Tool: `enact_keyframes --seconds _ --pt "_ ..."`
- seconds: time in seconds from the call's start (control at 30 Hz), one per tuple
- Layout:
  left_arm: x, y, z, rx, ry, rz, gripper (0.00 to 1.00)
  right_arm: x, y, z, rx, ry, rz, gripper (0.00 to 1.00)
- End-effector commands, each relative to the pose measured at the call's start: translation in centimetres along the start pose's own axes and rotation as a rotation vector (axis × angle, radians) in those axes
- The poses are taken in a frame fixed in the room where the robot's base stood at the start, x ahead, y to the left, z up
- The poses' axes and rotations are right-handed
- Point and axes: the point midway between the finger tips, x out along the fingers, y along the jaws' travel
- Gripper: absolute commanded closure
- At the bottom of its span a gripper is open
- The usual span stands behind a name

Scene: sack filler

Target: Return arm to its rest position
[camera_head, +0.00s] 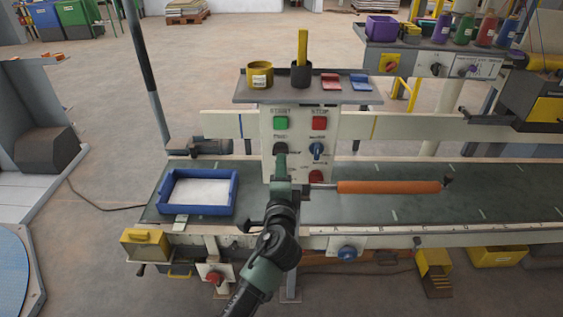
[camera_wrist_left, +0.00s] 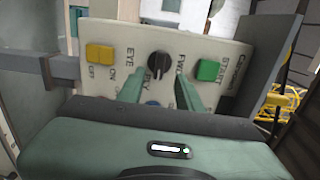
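My left arm reaches up from the bottom of the head view. Its green gripper (camera_head: 281,162) is in front of the white control panel (camera_head: 299,130), just below a black knob (camera_head: 281,149). In the left wrist view, the two green fingers (camera_wrist_left: 158,92) stand apart with nothing held between them. A black rotary knob (camera_wrist_left: 158,62) shows beyond the fingertips, with a green START button (camera_wrist_left: 208,70) to its right and a yellow button (camera_wrist_left: 99,54) to its left. I cannot tell whether the fingers touch the panel. My right gripper is not in view.
A shelf (camera_head: 340,92) above the panel holds cups and small boxes. A blue-rimmed tray (camera_head: 233,190) sits on the conveyor (camera_head: 400,205) at left. An orange roller (camera_head: 390,187) extends right of the panel. Open floor (camera_head: 120,100) lies behind at left.

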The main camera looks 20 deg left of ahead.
Motion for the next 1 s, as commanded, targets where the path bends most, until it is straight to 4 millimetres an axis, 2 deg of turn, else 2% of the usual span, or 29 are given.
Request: enact_keyframes --seconds 0.1,0.2,0.73,0.77,0.87,0.97,1.0 --pt "-1.6 0.1 0.0 0.000 0.000 0.000 0.65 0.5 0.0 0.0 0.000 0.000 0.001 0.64" --pt "-2.4 0.1 0.1 0.001 -0.001 -0.001 0.65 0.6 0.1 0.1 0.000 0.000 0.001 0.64" --pt "-2.5 0.3 0.0 -0.001 0.001 0.006 0.65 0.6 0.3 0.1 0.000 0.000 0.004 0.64" --pt "-2.5 0.8 0.0 -0.003 0.004 0.015 0.65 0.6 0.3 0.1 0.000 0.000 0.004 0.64" --pt "-2.5 4.2 -0.4 -0.019 0.025 0.079 0.65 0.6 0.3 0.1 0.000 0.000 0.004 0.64" --pt "-3.1 10.3 -0.9 -0.059 0.056 0.196 0.65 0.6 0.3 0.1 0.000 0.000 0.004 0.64" --pt "-3.6 13.3 -0.9 -0.081 0.067 0.254 0.65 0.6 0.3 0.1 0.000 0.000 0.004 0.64"
